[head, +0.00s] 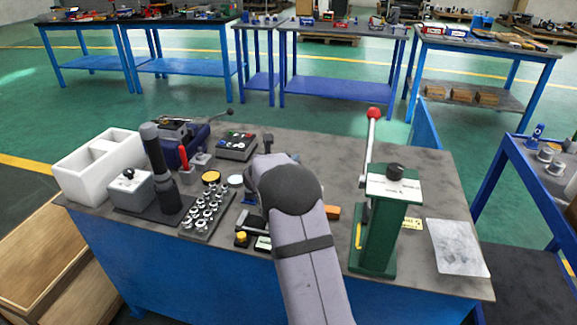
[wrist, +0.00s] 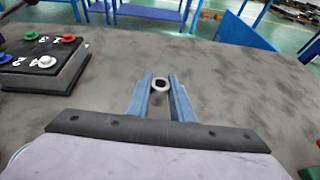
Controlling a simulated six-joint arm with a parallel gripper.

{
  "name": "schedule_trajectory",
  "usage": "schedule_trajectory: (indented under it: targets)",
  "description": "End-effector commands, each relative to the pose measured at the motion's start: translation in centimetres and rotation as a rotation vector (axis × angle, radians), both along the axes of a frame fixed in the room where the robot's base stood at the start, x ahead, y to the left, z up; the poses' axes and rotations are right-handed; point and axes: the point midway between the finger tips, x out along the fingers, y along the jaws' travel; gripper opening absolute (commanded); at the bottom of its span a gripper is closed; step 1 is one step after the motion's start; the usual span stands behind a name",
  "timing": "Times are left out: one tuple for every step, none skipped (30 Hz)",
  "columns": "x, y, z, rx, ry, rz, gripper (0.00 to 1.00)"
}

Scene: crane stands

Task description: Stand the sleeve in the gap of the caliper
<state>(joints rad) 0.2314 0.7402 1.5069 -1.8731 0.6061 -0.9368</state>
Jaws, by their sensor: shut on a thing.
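In the wrist view, my gripper (wrist: 161,88) is shut on a small pale ring-ended piece, the sleeve (wrist: 161,80). Its dark round hole shows between the two blue-grey fingertips, and its lower part is hidden. It is held over the grey tabletop. In the head view my own arm hides the gripper and the sleeve. I cannot make out the caliper for certain in either view; part of the table behind my arm is hidden.
A control box (head: 237,146) with coloured buttons stands at the back; it is at the left in the wrist view (wrist: 42,62). A green lever press (head: 378,235) stands right of my arm. A rack of metal pieces (head: 207,208) and a white bin (head: 98,168) are left. The table's back right is clear.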

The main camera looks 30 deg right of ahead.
Motion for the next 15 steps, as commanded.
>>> schedule_trajectory:
  targets:
    - [0.0, 0.0, -0.9, -0.002, 0.002, 0.000, 0.00]
    - [0.0, 0.0, -1.2, -0.001, 0.002, 0.000, 0.00]
    - [0.0, 0.0, -1.6, -0.001, 0.001, -0.001, 0.00]
    - [0.0, 0.0, -1.7, -0.001, 0.000, 0.000, 0.00]
    - [0.0, 0.0, -1.8, -0.001, 0.000, 0.000, 0.00]
    - [0.0, 0.0, -2.0, -0.001, -0.002, 0.001, 0.00]
    - [0.0, 0.0, -2.0, -0.001, -0.002, 0.001, 0.00]
    - [0.0, 0.0, -2.0, -0.001, -0.002, 0.001, 0.00]
    - [0.0, 0.0, -2.0, -0.001, -0.002, 0.001, 0.00]
    - [0.0, 0.0, -2.0, -0.001, -0.002, 0.001, 0.00]
    - [0.0, 0.0, -2.0, -0.001, -0.002, 0.001, 0.00]
    - [0.0, 0.0, -2.0, -0.001, -0.002, 0.001, 0.00]
    - [0.0, 0.0, -2.0, -0.001, -0.002, 0.001, 0.00]
    - [0.0, 0.0, -2.0, -0.001, -0.002, 0.001, 0.00]
    - [0.0, 0.0, -2.1, -0.001, -0.002, 0.001, 0.00]
